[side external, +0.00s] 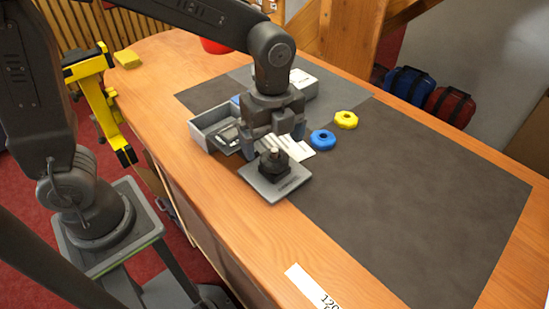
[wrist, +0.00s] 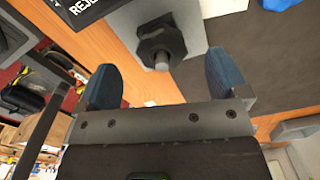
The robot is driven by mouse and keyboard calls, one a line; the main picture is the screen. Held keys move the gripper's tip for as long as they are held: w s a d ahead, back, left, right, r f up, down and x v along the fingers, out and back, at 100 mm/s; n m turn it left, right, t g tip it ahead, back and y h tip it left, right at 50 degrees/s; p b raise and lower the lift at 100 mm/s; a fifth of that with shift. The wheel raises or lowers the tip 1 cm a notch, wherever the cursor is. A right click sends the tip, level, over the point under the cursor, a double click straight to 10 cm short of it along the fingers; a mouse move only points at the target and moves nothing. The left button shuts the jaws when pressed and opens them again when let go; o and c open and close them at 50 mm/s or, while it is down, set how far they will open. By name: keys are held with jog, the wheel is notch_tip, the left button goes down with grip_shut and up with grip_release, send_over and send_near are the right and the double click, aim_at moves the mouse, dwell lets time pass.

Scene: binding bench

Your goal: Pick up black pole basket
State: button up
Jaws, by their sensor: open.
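A black, many-sided piece (side external: 273,163) with a pale upright pin at its centre stands on a square grey plate (side external: 258,186) near the table's front edge. I take it for the black pole basket. In the wrist view, the black piece (wrist: 158,42) shows from above with its pin pointing toward the camera. My gripper (side external: 273,138) is above it with the jaws apart and nothing between them. In the wrist view, my gripper's blue-grey fingers (wrist: 163,62) stand apart, with the pin in the gap between them. I see no contact with the black piece.
A grey open tray (side external: 203,137) lies left of my gripper. A blue ring (side external: 322,140) and a yellow ring (side external: 345,120) lie to the right on a dark mat (side external: 410,190). A white label (side external: 312,287) is at the near edge. The mat's right side is clear.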

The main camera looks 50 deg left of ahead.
aim_at(274, 152)
notch_tip(274, 152, down, 3)
jog(key=shift+d+f, duration=0.1)
jog(key=shift+f, duration=0.1)
jog(key=c, duration=1)
jog(key=shift+r, duration=0.1)
